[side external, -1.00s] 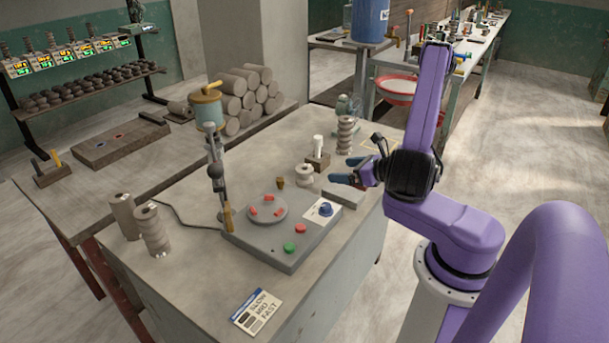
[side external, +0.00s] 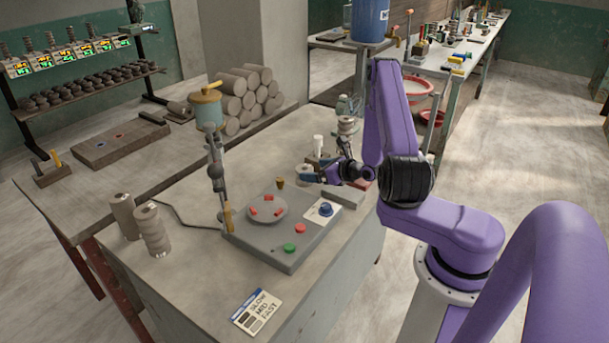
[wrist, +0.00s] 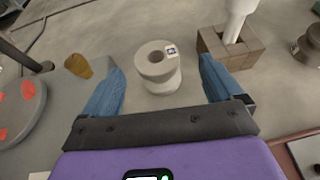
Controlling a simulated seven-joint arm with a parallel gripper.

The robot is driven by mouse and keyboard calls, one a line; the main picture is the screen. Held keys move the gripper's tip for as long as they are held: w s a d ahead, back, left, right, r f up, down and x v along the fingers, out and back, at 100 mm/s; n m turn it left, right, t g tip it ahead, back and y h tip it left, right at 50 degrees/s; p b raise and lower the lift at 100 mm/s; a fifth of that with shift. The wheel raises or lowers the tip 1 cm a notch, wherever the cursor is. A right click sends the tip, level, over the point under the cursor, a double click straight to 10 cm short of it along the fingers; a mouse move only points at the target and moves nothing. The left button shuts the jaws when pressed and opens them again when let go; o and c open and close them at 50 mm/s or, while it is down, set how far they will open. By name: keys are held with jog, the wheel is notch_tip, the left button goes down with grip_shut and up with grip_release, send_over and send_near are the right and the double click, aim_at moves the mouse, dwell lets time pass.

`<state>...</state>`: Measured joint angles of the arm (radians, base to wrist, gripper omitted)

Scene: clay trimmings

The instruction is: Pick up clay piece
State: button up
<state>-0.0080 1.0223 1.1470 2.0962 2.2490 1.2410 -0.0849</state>
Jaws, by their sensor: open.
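The clay piece (wrist: 156,65) is a pale, grooved, spool-like cylinder with a hole in its top and a small marked label. It stands upright on the table in the wrist view, ahead of my gripper and between the lines of its two blue fingers. My gripper (wrist: 158,85) is open and empty, with a finger on each side. In the side view my gripper (side external: 305,176) is beside the clay piece (side external: 304,168), which it partly hides. I cannot tell whether a finger touches it.
A wooden block holding a white cylinder (wrist: 232,22) stands close on the right. A small brown-yellow peg (wrist: 78,65) is on the left, near the turntable (wrist: 18,103) with red pads. Two clay cylinders (side external: 152,232) stand at the table's left.

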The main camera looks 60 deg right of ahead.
aim_at(307, 169)
jog(key=shift+a+x, duration=0.2)
jog(key=shift+x, duration=2.35)
jog(key=shift+r, duration=0.15)
jog(key=c, duration=1.2)
